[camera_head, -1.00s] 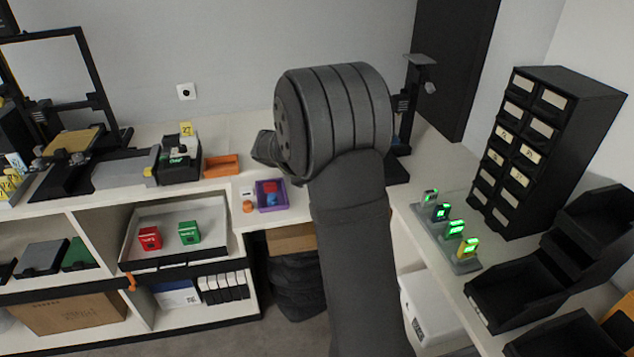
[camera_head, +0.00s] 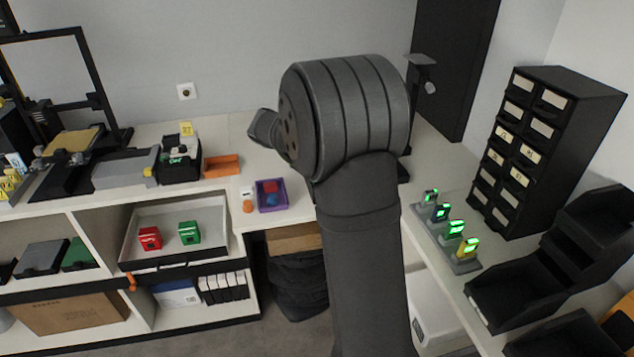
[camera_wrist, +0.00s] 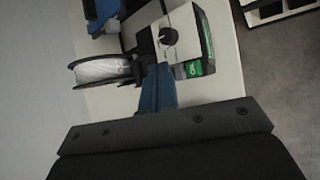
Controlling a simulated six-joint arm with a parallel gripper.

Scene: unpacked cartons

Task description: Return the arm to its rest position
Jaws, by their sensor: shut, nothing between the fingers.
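My arm (camera_head: 360,220) rises through the middle of the head view, and its large dark grey joint hides part of the back counter. In that view my gripper is hidden behind the arm, or too small to make out. In the wrist view my gripper (camera_wrist: 160,78) shows as narrow blue-grey fingers, shut and empty, ahead of a dark plate with screws. The fingers appear in front of a white counter, beside a dark device with a green label (camera_wrist: 194,68). I cannot tell how far apart they are.
A white spool (camera_wrist: 103,70) shows left of the fingers. A purple tray (camera_head: 271,206) holds red and blue items, near an orange tray (camera_head: 221,165). A black drawer cabinet (camera_head: 545,150), green-lit devices (camera_head: 455,228) and black bins (camera_head: 515,290) stand at right. Floor shows below the counter.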

